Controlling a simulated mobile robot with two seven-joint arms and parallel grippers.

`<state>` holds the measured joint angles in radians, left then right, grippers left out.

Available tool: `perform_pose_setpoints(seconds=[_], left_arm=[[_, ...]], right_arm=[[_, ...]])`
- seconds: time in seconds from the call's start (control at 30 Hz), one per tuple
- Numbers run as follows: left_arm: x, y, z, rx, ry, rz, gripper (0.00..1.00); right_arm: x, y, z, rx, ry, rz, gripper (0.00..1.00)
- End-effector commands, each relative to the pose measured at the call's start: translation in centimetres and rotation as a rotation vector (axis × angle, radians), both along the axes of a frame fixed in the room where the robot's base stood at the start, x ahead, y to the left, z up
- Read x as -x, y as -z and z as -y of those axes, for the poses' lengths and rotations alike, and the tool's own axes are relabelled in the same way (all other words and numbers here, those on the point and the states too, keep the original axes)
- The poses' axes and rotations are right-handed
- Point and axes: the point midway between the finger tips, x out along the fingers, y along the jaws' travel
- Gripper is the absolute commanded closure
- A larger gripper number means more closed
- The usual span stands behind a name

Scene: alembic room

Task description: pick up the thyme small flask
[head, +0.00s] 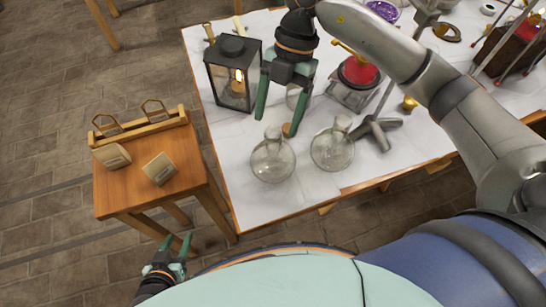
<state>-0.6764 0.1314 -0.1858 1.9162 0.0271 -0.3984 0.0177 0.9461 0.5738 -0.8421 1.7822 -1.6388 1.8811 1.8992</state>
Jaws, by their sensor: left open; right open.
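Two clear round glass flasks stand on the white-topped table near its front edge, a left flask (272,160) and a right flask (332,150). No readable label shows which one is the thyme small flask. My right gripper (278,122) is open above the table, behind the left flask in the picture. Another small clear glass thing shows partly behind its right finger; I cannot tell what it is. A small round brown piece, like a cork (287,129), shows by that fingertip. My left gripper (177,238) is open and empty, low beside the table, far from the flasks.
A black lantern (233,75) stands left of my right gripper. A metal stand foot (376,133) and a device with a red top (358,78) are to the right. A wooden side table (135,190) with two tags and a rack stands left.

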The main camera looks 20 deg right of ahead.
Motion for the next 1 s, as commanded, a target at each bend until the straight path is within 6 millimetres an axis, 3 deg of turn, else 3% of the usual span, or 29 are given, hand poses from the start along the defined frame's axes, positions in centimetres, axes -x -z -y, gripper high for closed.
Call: perform_pose_setpoints(seconds=[0.3,0.6,1.0], left_arm=[[0.0,-0.2,0.0,0.0,0.0,0.002,0.5],[0.1,-0.2,-0.1,0.0,-0.001,0.002,0.5],[0.1,-0.1,-0.1,-0.001,-0.001,0.0,0.5]], right_arm=[[1.4,4.1,-0.9,-0.001,-0.002,-0.003,0.22],[1.5,4.6,-1.1,-0.001,-0.002,-0.001,0.22],[1.5,4.6,-1.1,-0.001,-0.001,-0.002,0.66]])
